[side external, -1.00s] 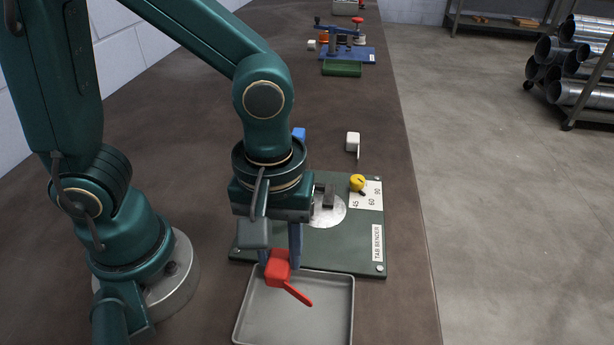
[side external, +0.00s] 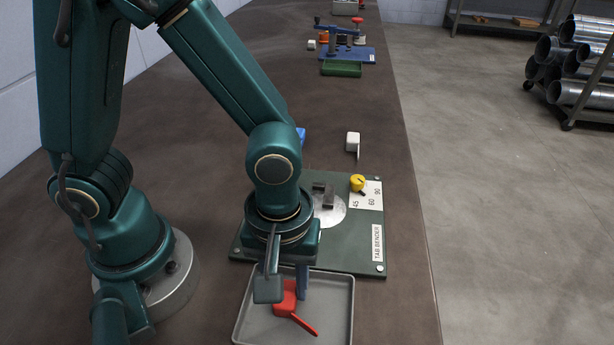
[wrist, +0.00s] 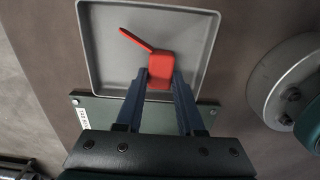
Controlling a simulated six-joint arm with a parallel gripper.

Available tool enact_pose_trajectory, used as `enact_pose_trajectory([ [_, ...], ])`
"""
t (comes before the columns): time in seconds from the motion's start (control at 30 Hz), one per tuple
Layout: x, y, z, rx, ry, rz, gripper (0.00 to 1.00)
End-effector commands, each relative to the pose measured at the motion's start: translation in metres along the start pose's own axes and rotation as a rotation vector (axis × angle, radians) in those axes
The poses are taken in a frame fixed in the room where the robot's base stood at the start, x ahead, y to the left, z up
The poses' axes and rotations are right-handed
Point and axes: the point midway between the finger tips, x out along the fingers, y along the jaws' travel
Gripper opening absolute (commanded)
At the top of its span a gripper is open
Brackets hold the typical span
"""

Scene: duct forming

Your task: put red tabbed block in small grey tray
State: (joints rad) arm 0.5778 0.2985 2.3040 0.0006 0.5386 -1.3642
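The red tabbed block (side external: 287,299) has a cube-like body and a thin tab pointing toward the lower right in the side view. My gripper (side external: 291,292) is over the small grey tray (side external: 350,308), with its fingers on either side of the block. In the wrist view, the two blue-grey fingertips (wrist: 160,76) close on the block's body (wrist: 161,66), and the tab points to the upper left. The block is within the outline of the tray (wrist: 213,45). I cannot tell whether it touches the tray floor. One finger is hidden in the side view.
The green tab bender board (side external: 345,245), with a yellow knob (side external: 357,183), lies just behind the tray. A white tabbed block (side external: 353,141) and a partly hidden blue block (side external: 300,133) stand beyond it. A blue fixture (side external: 350,55) is farther back. The table's right edge is clear.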

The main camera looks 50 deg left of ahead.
Motion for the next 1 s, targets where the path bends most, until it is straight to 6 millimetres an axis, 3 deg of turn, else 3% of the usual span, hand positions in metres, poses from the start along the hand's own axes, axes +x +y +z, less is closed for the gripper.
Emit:
enact_pose_trajectory([
  [0.03, 0.000, 0.000, 0.000, 0.000, 0.000, 0.000, 0.55],
  [0.07, 0.000, 0.000, 0.000, 0.000, 0.000, 0.000, 0.66],
  [0.53, -0.009, 0.001, 0.000, 0.000, 0.001, 0.004, 0.66],
  [1.0, -0.092, 0.001, 0.000, 0.000, 0.002, 0.007, 0.66],
])
